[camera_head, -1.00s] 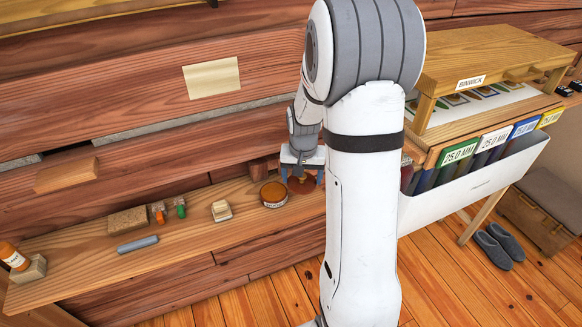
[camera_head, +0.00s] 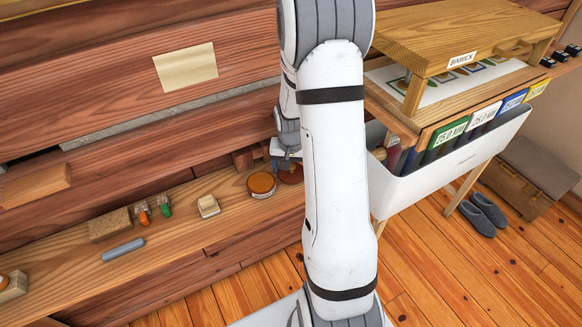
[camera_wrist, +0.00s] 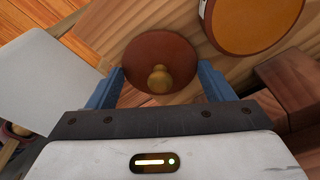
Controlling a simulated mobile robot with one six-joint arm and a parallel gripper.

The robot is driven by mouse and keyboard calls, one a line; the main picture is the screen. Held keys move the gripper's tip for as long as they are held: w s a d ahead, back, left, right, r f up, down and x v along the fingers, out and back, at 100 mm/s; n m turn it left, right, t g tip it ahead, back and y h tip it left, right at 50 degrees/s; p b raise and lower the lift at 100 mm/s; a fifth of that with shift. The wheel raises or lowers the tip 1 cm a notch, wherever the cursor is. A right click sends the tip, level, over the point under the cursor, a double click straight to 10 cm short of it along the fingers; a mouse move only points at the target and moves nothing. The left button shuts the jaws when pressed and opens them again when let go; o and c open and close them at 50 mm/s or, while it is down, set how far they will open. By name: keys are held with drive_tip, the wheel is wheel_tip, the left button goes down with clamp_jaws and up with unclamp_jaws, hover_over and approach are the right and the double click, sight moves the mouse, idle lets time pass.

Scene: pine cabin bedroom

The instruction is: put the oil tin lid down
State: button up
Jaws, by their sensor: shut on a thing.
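The oil tin lid (camera_wrist: 142,55) is a round red-brown disc with a tan knob in the middle. My gripper (camera_wrist: 162,70) has its blue fingers on either side of the lid and is shut on it. In the head view the lid (camera_head: 291,174) shows beside the open-looking round tin (camera_head: 262,184), just to its right. The tin, with an amber top, also shows in the wrist view (camera_wrist: 255,18), apart from the lid. My arm hides most of the gripper in the head view. I cannot tell whether the lid touches the shelf.
The wooden shelf (camera_head: 180,233) holds a small pale block (camera_head: 208,206), a grey bar (camera_head: 123,250), a cork-like block (camera_head: 110,225) and small orange and green items. Bare shelf lies left of the tin. A white bin of files (camera_head: 455,162) and a wooden stand are at right.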

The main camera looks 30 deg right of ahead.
sight(291, 176)
drive_tip(key=shift+f, duration=0.35)
drive_tip(key=shift+f, duration=0.1)
drive_tip(key=o, duration=1)
wheel_tip(291, 176, up, 12)
drive_tip(key=s, duration=0.1)
drive_tip(key=s+a+r+n, duration=0.2)
drive_tip(key=s+a+r, duration=0.1)
drive_tip(key=s, duration=0.3)
drive_tip(key=s+a+r+n+t, duration=0.1)
drive_tip(key=s+a+r+n, duration=0.1)
drive_tip(key=s+a+r, duration=0.2)
drive_tip(key=s+a+r+n, duration=0.2)
drive_tip(key=s+a+r, duration=0.1)
drive_tip(key=s+a, duration=0.4)
drive_tip(key=shift+s+r+y, duration=0.15)
drive_tip(key=shift+s+y, duration=0.25)
drive_tip(key=shift+s, duration=0.15)
